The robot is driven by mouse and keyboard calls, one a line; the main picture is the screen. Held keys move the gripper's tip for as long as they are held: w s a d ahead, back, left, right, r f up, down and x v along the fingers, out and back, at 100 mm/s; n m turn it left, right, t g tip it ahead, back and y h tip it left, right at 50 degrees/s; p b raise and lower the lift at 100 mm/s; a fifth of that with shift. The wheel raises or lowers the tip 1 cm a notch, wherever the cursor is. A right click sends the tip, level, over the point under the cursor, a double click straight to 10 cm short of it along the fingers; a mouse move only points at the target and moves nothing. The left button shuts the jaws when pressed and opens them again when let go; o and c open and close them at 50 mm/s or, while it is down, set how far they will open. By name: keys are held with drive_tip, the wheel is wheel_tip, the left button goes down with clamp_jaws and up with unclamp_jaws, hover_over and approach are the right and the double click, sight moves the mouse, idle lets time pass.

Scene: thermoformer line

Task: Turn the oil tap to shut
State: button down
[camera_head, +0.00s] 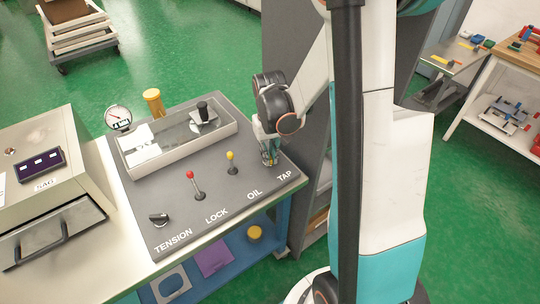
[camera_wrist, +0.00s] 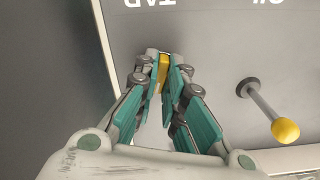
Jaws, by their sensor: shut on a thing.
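The oil tap's yellow handle (camera_wrist: 162,72) shows as a narrow upright strip in the wrist view, by the upside-down TAP lettering. My gripper (camera_wrist: 163,78) is shut on it, with one teal-padded finger on each side. In the head view my gripper (camera_head: 269,160) reaches down to the right end of the grey control panel (camera_head: 228,205), above the OIL TAP lettering. There the fingers hide most of the handle, and the tap's body is hidden in both views.
A yellow-tipped lever (camera_head: 231,162) stands left of my gripper; its ball (camera_wrist: 285,130) is close in the wrist view. A red-tipped lever (camera_head: 193,184) and a black knob (camera_head: 158,219) stand further left. Behind them are a clear-topped tray (camera_head: 130,171) and a gauge (camera_head: 118,117).

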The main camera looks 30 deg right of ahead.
drive_tip(key=shift+n, duration=0.9)
drive_tip(key=shift+n, duration=0.5)
drive_tip(key=c, duration=1.6)
unclamp_jaws()
